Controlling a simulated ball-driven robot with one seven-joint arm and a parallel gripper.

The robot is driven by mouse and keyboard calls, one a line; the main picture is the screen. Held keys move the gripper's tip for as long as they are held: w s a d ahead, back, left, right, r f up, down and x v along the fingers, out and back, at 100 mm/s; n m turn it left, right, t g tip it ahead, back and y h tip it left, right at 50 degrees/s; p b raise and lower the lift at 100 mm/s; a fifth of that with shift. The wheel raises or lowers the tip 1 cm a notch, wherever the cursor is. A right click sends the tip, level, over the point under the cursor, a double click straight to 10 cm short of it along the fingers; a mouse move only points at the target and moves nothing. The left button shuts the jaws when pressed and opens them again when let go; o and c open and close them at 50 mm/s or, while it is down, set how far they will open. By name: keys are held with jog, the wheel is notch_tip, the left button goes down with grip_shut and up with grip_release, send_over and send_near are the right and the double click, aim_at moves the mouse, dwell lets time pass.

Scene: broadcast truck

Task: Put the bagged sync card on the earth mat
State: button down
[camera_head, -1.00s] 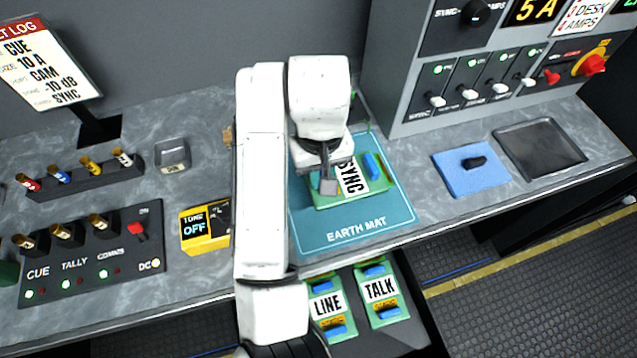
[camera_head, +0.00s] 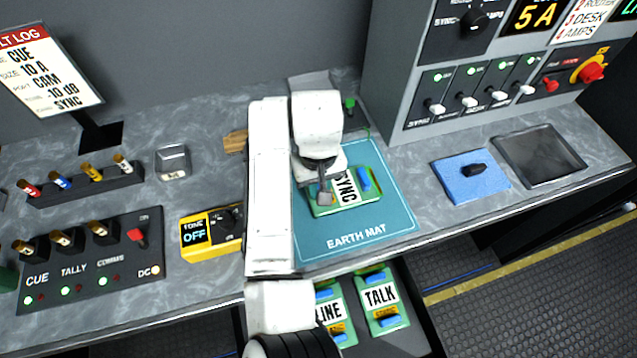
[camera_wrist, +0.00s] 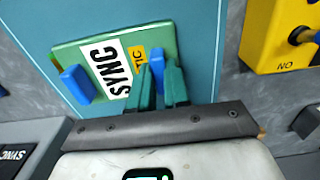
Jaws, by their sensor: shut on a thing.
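The sync card (camera_head: 362,198), green with a white SYNC label and blue tabs, is over the teal earth mat (camera_head: 395,215). A clear bag around it cannot be made out. My gripper (camera_head: 325,197) is shut on the blue tab at one end of the card. In the wrist view my gripper's green fingers (camera_wrist: 160,85) pinch that tab, and the card (camera_wrist: 75,55) lies flat above or on the mat (camera_wrist: 200,45). I cannot tell whether it touches the mat. My arm hides the mat's left part.
LINE (camera_head: 327,310) and TALK (camera_head: 380,292) cards sit in a lower tray at the bench front. A yellow tone box (camera_head: 208,232) is left of my arm. A blue pad (camera_head: 490,185) and dark tray (camera_head: 540,150) lie right. The switch panel (camera_head: 400,70) stands behind.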

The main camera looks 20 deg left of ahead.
jog(key=c, duration=1.1)
grip_release()
jog(key=shift+f, duration=0.1)
notch_tip(320, 180, up, 12)
jog(key=shift+r+p, duration=0.2)
jog(key=shift+p, duration=0.2)
